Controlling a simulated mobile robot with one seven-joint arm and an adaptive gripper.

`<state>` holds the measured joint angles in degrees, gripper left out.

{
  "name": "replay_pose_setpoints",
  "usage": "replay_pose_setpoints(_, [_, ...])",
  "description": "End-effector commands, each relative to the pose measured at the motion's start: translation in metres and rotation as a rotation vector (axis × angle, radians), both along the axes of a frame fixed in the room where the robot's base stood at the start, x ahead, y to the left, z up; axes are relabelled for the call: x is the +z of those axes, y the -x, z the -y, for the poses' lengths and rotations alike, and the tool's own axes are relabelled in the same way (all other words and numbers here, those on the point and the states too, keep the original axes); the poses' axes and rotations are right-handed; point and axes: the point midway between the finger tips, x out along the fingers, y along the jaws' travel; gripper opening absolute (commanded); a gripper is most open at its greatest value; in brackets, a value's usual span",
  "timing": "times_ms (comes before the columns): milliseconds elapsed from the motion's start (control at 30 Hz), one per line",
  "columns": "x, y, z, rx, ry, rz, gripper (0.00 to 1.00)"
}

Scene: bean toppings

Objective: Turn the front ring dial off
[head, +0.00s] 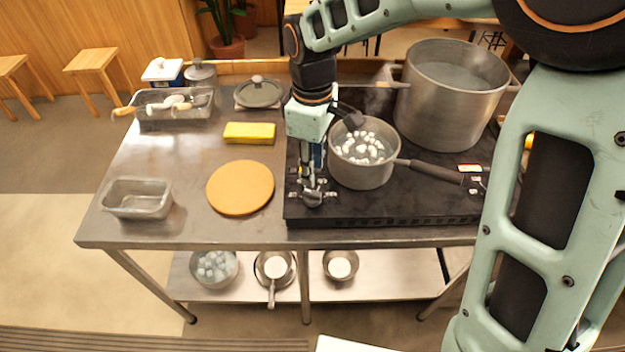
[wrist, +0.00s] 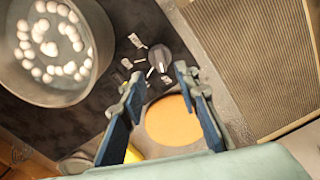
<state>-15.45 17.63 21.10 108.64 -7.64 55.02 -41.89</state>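The front ring dial (head: 312,198) is a dark knob at the front left corner of the black cooktop (head: 420,200), with small pale labels around it. In the wrist view the dial (wrist: 160,58) sits just beyond and between my fingertips, with a pale pointer line on it. My gripper (head: 310,178) points down just above the dial, its fingers apart with nothing between them. In the wrist view my gripper (wrist: 160,76) is open. Whether a finger touches the dial I cannot tell. No other dial shows clearly; my arm hides part of the cooktop's left side.
A saucepan (head: 360,175) with white beans stands close right of my gripper, its handle pointing right. A large pot (head: 450,110) stands behind it. An orange round board (head: 240,188), a yellow sponge (head: 249,133) and a metal tray (head: 137,198) lie left on the steel table (head: 180,228).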

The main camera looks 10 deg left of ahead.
Motion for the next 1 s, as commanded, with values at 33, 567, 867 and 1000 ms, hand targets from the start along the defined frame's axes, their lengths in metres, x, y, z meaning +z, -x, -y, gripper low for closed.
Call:
replay_pose_setpoints(33, [0.012, -0.001, -0.001, 0.000, -0.002, 0.005, 0.29])
replay_pose_setpoints(567, [0.050, 0.000, 0.000, 0.000, 0.000, 0.000, 0.29])
replay_pose_setpoints(867, [0.050, 0.000, 0.000, -0.001, 0.000, 0.001, 0.29])
replay_pose_setpoints(1000, [0.049, -0.009, -0.003, -0.072, -0.024, 0.035, 0.29])
